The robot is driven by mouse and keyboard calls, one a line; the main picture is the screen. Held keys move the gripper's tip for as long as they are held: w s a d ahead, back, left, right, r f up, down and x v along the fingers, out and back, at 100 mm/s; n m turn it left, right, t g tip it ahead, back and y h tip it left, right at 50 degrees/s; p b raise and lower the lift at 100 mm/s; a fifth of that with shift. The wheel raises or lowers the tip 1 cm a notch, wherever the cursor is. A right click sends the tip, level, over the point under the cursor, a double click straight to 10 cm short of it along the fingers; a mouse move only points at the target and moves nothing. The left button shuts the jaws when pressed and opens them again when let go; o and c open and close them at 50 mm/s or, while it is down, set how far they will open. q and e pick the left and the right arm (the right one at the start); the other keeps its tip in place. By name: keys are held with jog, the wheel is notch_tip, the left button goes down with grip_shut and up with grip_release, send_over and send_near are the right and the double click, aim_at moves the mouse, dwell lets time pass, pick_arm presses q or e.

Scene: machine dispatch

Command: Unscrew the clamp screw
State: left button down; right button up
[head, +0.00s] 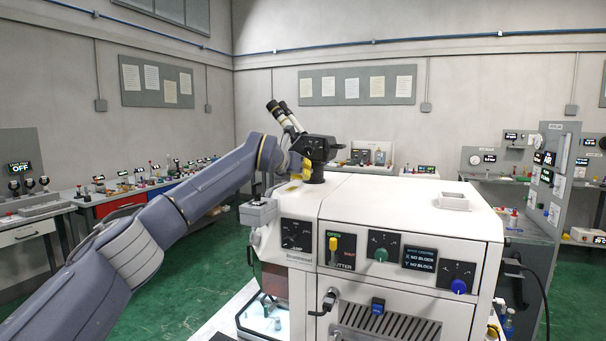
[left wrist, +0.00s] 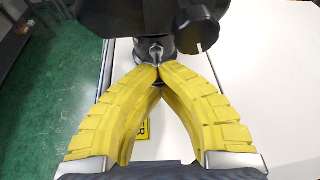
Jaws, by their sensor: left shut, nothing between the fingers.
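A microscope head (head: 318,148) with angled eyepieces stands on top of the white machine. In the left wrist view its dark body (left wrist: 140,18) fills the top. A small grey metal piece (left wrist: 155,50), which looks like the clamp screw, shows on the dark collar right at the fingertips. A round black knob (left wrist: 197,25) with a white mark is to its upper right. My left gripper (left wrist: 158,68) has yellow fingers that meet at the tips, at or just short of the metal piece; contact is unclear. In the head view its fingers (head: 296,177) are partly hidden beside the microscope.
The white machine (head: 400,202) carries switches and knobs on its front. A small square white dish (head: 453,201) sits on its top, which is otherwise mostly clear. Benches with small items line the left and back walls.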

pick_arm(q)
jog(key=n+h, duration=0.1)
jog(key=n, duration=0.1)
jog(key=n+h, duration=0.1)
jog(key=n, duration=0.1)
jog(key=shift+f+g+h, duration=0.3)
jog(key=shift+f, duration=0.1)
dwell(0.6)
jog(key=c, duration=1.6)
grip_release()
jog(key=shift+w, duration=0.1)
jog(key=o, duration=0.4)
jog(key=shift+r, duration=0.15)
